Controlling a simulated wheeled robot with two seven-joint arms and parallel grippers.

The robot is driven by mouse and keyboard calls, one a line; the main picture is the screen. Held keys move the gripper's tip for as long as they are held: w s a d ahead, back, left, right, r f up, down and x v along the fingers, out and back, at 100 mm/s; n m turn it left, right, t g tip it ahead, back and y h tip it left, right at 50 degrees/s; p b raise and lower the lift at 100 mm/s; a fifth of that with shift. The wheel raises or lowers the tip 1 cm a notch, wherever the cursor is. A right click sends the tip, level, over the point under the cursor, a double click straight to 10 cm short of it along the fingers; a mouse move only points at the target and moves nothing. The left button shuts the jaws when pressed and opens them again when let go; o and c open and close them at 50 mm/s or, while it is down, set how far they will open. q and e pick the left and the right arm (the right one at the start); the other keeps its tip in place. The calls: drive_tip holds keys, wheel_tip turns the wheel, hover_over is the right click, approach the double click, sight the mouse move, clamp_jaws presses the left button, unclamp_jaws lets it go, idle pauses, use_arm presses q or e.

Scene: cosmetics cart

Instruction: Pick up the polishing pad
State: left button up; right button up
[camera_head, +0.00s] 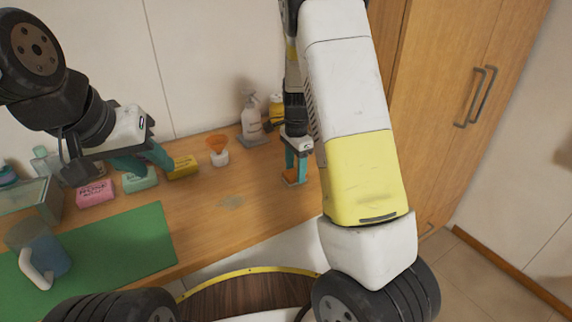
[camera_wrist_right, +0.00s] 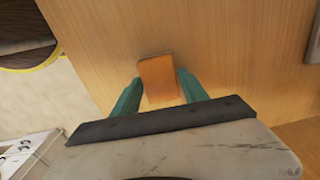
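The polishing pad appears to be the small orange block on the wooden counter; it shows between the fingers in the right wrist view (camera_wrist_right: 159,78) and low between them in the head view (camera_head: 291,176). My right gripper (camera_head: 295,172) points down over it, with one teal finger on each side of the pad. In the right wrist view my right gripper (camera_wrist_right: 156,88) has its fingers apart, close to the pad's sides; I cannot tell whether they touch it. My left gripper (camera_head: 143,164) hangs over the back left of the counter, with its opening unclear.
Near the back are a pink box (camera_head: 94,193), a green box (camera_head: 140,181), a yellow box (camera_head: 182,167), an orange-topped bottle (camera_head: 218,152) and a white spray bottle (camera_head: 251,118). A blue mug (camera_head: 48,252) and green mat (camera_head: 120,245) lie left.

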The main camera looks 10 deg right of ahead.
sight(295, 171)
drive_tip(key=c, duration=0.9)
drive_tip(key=shift+r, duration=0.1)
drive_tip(key=shift+r, duration=0.5)
wheel_tip(295, 171, up, 2)
drive_tip(key=shift+r, duration=0.15)
drive_tip(key=s+a, duration=0.3)
drive_tip(key=a, duration=0.1)
drive_tip(key=s+a+r, duration=0.1)
drive_tip(key=s+a, duration=0.6)
drive_tip(key=shift+s+a+r, duration=0.25)
drive_tip(key=shift+s+a, duration=0.15)
